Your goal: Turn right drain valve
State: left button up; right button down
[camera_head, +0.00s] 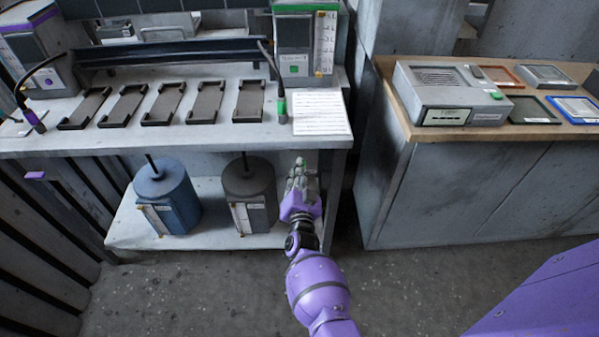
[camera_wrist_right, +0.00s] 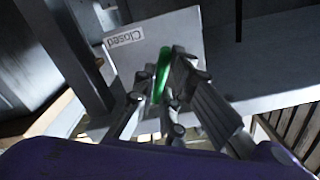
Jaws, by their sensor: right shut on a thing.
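The right drain valve shows as a green handle (camera_wrist_right: 162,75) in the right wrist view, in front of a pale plate (camera_wrist_right: 150,38) with a label reading "Closed" (camera_wrist_right: 124,39). My right gripper (camera_wrist_right: 160,92) is shut on the green handle, with a finger on each side of it. In the head view my right gripper (camera_head: 301,172) is just below the front edge of the workbench, right of the dark canister, and a small green tip (camera_head: 300,161) shows at its fingers. The rest of the valve is hidden by the gripper. My left gripper is not in view.
The workbench (camera_head: 200,146) carries several dark trays and a white sheet (camera_head: 320,112). A blue canister (camera_head: 168,197) and a dark canister (camera_head: 250,194) stand on the lower shelf (camera_head: 130,232). A cabinet (camera_head: 470,190) stands to the right. The floor in front is clear.

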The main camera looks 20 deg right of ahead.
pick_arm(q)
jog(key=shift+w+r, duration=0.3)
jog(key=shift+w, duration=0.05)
pick_arm(e)
jog(key=n, duration=0.3)
dwell(0.4)
jog(key=c, duration=1.8)
grip_release()
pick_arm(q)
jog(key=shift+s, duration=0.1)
pick_arm(e)
jog(key=v, duration=1.2)
jog(key=shift+s, duration=0.1)
